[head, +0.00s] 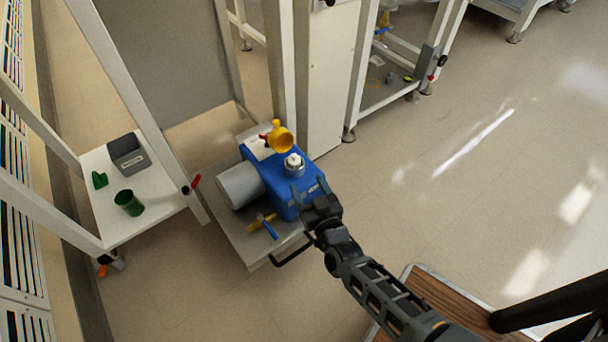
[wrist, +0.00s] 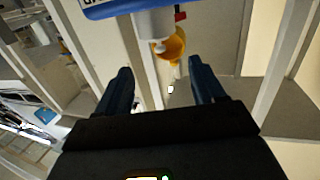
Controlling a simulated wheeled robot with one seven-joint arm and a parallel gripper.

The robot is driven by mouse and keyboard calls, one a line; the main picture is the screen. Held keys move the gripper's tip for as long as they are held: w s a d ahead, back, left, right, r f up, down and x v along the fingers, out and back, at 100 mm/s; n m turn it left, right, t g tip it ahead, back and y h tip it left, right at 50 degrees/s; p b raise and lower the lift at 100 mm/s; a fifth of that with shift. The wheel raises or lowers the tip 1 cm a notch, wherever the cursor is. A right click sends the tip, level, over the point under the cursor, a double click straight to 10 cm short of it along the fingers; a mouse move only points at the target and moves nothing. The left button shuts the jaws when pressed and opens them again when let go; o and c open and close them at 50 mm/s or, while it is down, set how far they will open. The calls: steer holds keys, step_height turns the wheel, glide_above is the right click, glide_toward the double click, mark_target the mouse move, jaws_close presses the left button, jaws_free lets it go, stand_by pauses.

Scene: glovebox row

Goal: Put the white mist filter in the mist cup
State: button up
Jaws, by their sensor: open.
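A blue pump (head: 283,186) sits on a grey cart. On its top stands a short grey-white cylinder (head: 294,168) with a white tip (head: 293,158). The white part may be the mist filter and the grey part its cup, but I cannot tell. Behind it is a hollow yellow cup-shaped part (head: 281,139), its open side showing; it also shows in the wrist view (wrist: 173,45). The cylinder shows in the wrist view too (wrist: 154,24), beyond the fingertips. My gripper (head: 313,189) is open and empty, close to the pump's right side; its spread fingers show in the wrist view (wrist: 160,78).
A grey motor (head: 239,185) joins the pump's left side. A blue-and-yellow handle (head: 266,224) lies on the cart (head: 245,244). A white shelf (head: 165,200) at left holds a grey bin (head: 128,154), a green cup (head: 128,203) and a green piece (head: 99,180). White frame posts (head: 140,120) stand between.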

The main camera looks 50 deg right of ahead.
steer(key=s+a+r+n+y, duration=0.1)
steer(key=s+a+r+y, duration=0.1)
steer(key=s+a+r, duration=0.4)
steer(key=s+a+r+n+y, duration=0.2)
steer(key=s+a+r+y, duration=0.1)
steer(key=s+a, duration=0.55)
steer(key=s+a+r+n+y, duration=0.1)
steer(key=s+r+y, duration=0.1)
steer(key=s+r, duration=0.4)
steer(key=s+a+r+n+y, duration=0.1)
steer(key=s+r+n+y, duration=0.1)
steer(key=s+r, duration=0.5)
step_height(320, 180, up, 5)
steer(key=shift+a+f, duration=0.15)
steer(key=shift+c, duration=0.3)
